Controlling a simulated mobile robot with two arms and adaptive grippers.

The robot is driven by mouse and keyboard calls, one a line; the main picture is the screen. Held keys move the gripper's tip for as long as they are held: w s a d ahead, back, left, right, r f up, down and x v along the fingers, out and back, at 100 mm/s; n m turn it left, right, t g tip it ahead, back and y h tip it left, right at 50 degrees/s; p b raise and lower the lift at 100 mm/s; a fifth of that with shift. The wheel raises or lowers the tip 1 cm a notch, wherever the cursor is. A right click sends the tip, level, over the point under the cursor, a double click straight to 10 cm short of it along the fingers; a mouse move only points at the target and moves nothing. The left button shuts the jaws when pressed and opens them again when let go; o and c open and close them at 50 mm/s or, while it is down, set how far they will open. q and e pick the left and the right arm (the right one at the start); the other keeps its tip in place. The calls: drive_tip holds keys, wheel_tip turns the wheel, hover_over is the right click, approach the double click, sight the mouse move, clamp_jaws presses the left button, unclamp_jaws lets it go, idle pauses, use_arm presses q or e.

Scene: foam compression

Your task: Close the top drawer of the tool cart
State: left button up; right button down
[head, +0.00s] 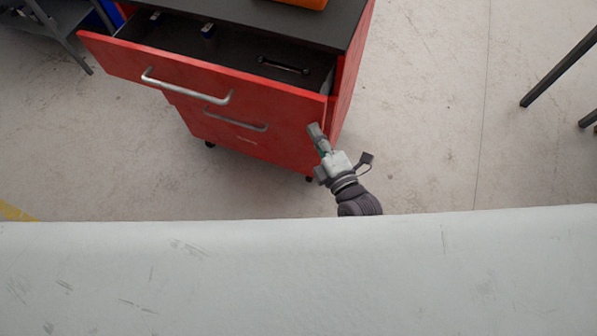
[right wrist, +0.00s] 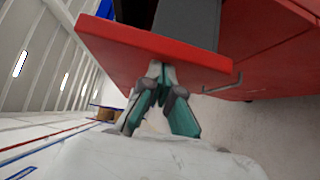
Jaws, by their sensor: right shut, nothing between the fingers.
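The red tool cart (head: 345,90) stands ahead of me with a dark top. Its top drawer (head: 110,60) is pulled out, and its front carries a silver bar handle (head: 187,86). A wrench (head: 283,66) and small blue-and-white items (head: 208,31) lie inside the drawer. My right gripper (head: 315,130) is shut and empty, near the right end of the drawer front. In the right wrist view its fingertips (right wrist: 157,68) are at the red drawer front (right wrist: 130,45); I cannot tell whether they touch. My left gripper is not in view.
An orange object (head: 300,3) sits on the cart top. A grey shelf or bench (head: 60,20) stands at the far left, and dark legs (head: 560,68) show at the right. The concrete floor (head: 440,120) right of the cart is clear.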

sight(329, 82)
drive_tip(key=w+d+b, duration=0.1)
drive_tip(key=w, duration=0.3)
drive_tip(key=w+d, duration=0.2)
drive_tip(key=w, duration=0.2)
drive_tip(key=w+d+b, duration=0.1)
drive_tip(key=w+d, duration=0.1)
drive_tip(key=w, duration=0.1)
drive_tip(key=shift+w+f+b, duration=0.1)
drive_tip(key=shift+w+b, duration=0.2)
drive_tip(key=shift+w, duration=0.1)
drive_tip(key=shift+w+d, duration=0.2)
drive_tip(key=shift+w, duration=0.35)
drive_tip(key=shift+w+d+r, duration=0.1)
drive_tip(key=shift+r, duration=0.2)
